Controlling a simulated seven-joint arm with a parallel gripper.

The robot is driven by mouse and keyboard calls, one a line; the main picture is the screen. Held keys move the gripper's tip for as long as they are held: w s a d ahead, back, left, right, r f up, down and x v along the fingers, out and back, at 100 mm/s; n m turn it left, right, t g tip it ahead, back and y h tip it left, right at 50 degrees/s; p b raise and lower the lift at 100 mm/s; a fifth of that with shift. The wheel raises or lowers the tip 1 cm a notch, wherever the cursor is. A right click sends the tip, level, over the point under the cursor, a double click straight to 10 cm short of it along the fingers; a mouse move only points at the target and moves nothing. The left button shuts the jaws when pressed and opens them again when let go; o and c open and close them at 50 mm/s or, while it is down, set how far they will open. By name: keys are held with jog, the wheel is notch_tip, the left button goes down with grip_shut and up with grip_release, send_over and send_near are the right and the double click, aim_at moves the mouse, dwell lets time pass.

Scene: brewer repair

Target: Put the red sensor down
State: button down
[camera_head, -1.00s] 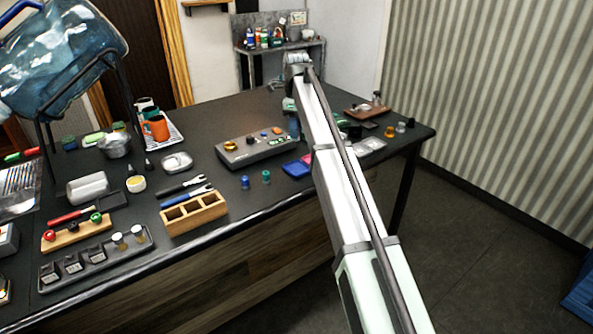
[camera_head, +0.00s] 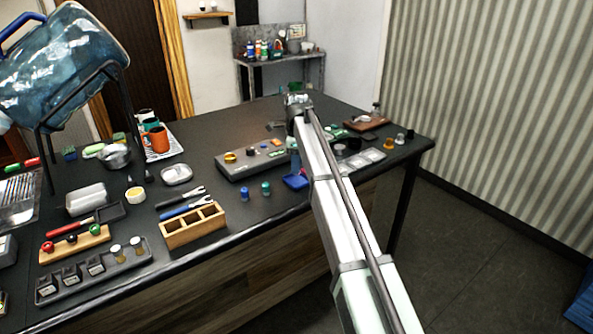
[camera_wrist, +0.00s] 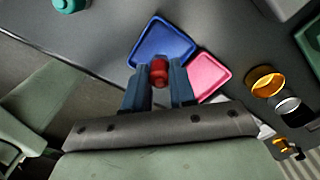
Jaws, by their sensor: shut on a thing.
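The red sensor (camera_wrist: 159,72) is a small red cylinder held between the fingertips of my gripper (camera_wrist: 159,84) in the wrist view. My gripper is shut on it. A blue square tray (camera_wrist: 162,40) lies beyond the fingertips, and the sensor overlaps its near edge in this view. I cannot tell the height of the sensor above the table. The blue tray also shows in the head view (camera_head: 294,182), partly beside my arm. The sensor and fingertips are hidden or too small to make out in the head view.
A pink tray (camera_wrist: 209,74) lies right of the blue one. A teal knob (camera_head: 266,188) and a blue knob (camera_head: 245,194) stand to the left. The grey brewer panel (camera_head: 252,160) is behind them. A wooden divided box (camera_head: 194,226) stands near the front edge.

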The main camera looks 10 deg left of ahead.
jog(key=shift+f, duration=1.4)
jog(key=c, duration=0.9)
grip_release()
jog(key=shift+f, duration=0.1)
notch_tip(320, 180, up, 12)
jog(key=shift+r, duration=0.15)
jog(key=shift+d, duration=0.1)
